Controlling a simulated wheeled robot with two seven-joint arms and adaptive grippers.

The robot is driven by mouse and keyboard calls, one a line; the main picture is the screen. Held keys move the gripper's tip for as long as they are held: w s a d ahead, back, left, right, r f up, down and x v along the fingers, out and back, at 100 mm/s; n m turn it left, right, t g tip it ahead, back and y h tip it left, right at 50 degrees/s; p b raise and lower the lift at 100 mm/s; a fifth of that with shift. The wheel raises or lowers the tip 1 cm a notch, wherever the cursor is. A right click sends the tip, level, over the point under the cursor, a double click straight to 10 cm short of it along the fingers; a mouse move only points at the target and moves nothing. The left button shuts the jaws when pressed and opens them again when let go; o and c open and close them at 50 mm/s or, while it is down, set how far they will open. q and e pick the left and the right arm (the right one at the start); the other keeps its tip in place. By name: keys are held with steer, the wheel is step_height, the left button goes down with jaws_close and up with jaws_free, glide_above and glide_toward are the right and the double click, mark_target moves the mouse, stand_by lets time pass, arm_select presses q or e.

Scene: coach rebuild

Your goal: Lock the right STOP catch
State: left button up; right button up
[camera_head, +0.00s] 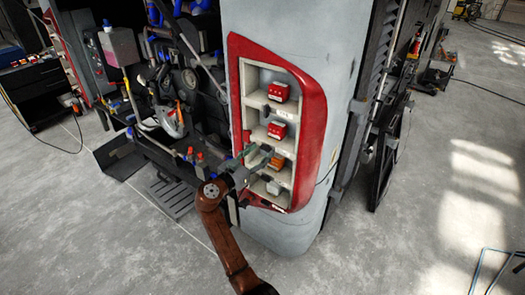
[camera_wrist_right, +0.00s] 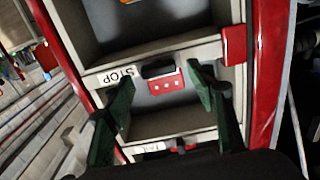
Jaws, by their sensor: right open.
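The STOP label (camera_wrist_right: 119,77) is upside down in the right wrist view, on the pale lip of a compartment. Beside it on the lip is a dark, rounded piece (camera_wrist_right: 158,70), possibly the STOP catch; I cannot tell its state. A red block with white dots (camera_wrist_right: 168,86) shows just behind it. My right gripper (camera_wrist_right: 163,92) is open, its two green fingers apart on either side of these pieces; contact is unclear. In the head view my right gripper (camera_head: 255,157) is at the left side of the red-framed lamp housing (camera_head: 310,120). My left gripper is not in view.
The housing holds a top red block (camera_head: 279,91), another red block (camera_head: 277,130), an orange block (camera_head: 277,160) and a pale block (camera_head: 273,187). A red piece (camera_wrist_right: 234,45) sits at the frame's edge. Open machinery stands left; the floor (camera_head: 360,250) in front is clear.

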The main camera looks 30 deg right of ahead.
steer(key=shift+w+d, duration=0.25)
steer(key=shift+d, duration=0.35)
steer(key=shift+c, duration=0.7)
steer(key=c, duration=1)
